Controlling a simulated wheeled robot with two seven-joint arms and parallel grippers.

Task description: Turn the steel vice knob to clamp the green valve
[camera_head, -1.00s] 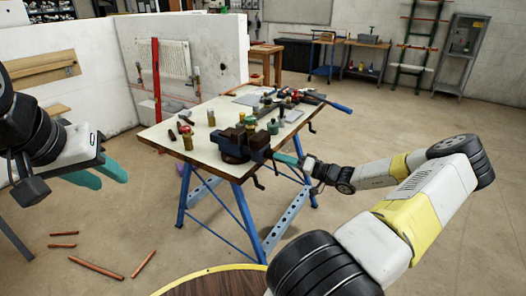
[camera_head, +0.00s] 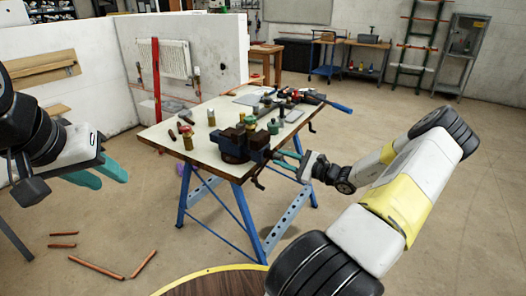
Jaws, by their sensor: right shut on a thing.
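The dark blue vice (camera_head: 234,146) is fixed at the near right edge of the workbench. A green-topped valve (camera_head: 273,126) stands at the vice's right side; I cannot tell whether it sits between the jaws. My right gripper (camera_head: 279,158), with teal fingers, is shut at the vice's front end, on the steel vice knob, which the fingers mostly hide. A thin dark crank handle (camera_head: 258,182) hangs below, by the bench edge. My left gripper (camera_head: 117,174) is away to the left over the floor, its two teal fingers apart, empty.
The workbench top (camera_head: 203,153) carries several brass valves and fittings, with a red-topped valve (camera_head: 187,138) left of the vice. A blue-handled tool (camera_head: 332,103) overhangs the far right. Copper pipes (camera_head: 96,267) lie on the floor at left.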

